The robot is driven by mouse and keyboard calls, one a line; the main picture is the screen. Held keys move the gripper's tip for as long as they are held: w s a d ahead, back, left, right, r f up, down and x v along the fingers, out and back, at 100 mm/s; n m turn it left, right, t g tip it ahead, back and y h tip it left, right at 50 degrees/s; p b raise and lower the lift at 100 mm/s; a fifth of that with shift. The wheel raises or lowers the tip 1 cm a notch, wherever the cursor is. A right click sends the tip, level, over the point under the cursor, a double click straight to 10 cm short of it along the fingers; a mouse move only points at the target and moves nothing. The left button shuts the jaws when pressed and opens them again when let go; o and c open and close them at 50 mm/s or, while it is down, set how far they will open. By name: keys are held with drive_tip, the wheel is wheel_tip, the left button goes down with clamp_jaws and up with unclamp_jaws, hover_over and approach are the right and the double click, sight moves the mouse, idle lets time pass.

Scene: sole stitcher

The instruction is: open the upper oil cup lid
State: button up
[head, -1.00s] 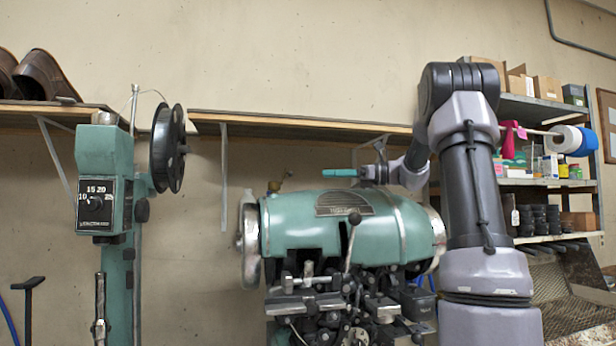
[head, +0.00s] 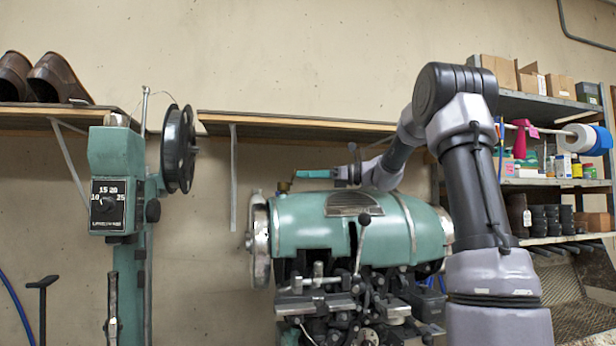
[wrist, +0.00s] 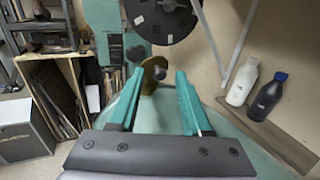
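The upper oil cup (head: 283,187) is a small brass fitting on the left end of the green machine housing (head: 300,222). In the wrist view the brass oil cup (wrist: 154,70), with its rounded lid, shows just beyond and between the fingertips. My gripper (head: 296,174) has teal fingers and reaches in from the right, just above the housing and close to the cup. In the wrist view my gripper (wrist: 160,76) is open, with a clear gap between the fingers. I cannot tell whether a finger touches the cup.
A green post with a dial (head: 107,205) and a black reel (head: 179,148) stands left of the machine. A wooden wall shelf (head: 290,125) runs behind. A white bottle (wrist: 242,82) and a dark bottle (wrist: 267,96) show in the wrist view. Stocked shelves stand at right.

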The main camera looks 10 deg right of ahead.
clamp_jaws()
drive_tip(key=shift+a+r+n+g+h, duration=0.35)
drive_tip(key=shift+r+h, duration=0.25)
drive_tip(key=shift+h, duration=0.3)
drive_tip(key=shift+a+r+n+g+h, duration=0.15)
drive_tip(key=shift+n+h, duration=0.05)
drive_tip(key=shift+h, duration=0.35)
drive_tip(key=shift+a+r+n+g+h, duration=0.1)
drive_tip(key=shift+r+n+h, duration=0.05)
drive_tip(key=shift+h, duration=0.4)
drive_tip(key=shift+o, duration=0.9)
unclamp_jaws()
drive_tip(key=shift+d, duration=0.1)
drive_tip(key=v, duration=1)
drive_tip(key=shift+s+d, duration=0.15)
drive_tip(key=shift+d, duration=0.15)
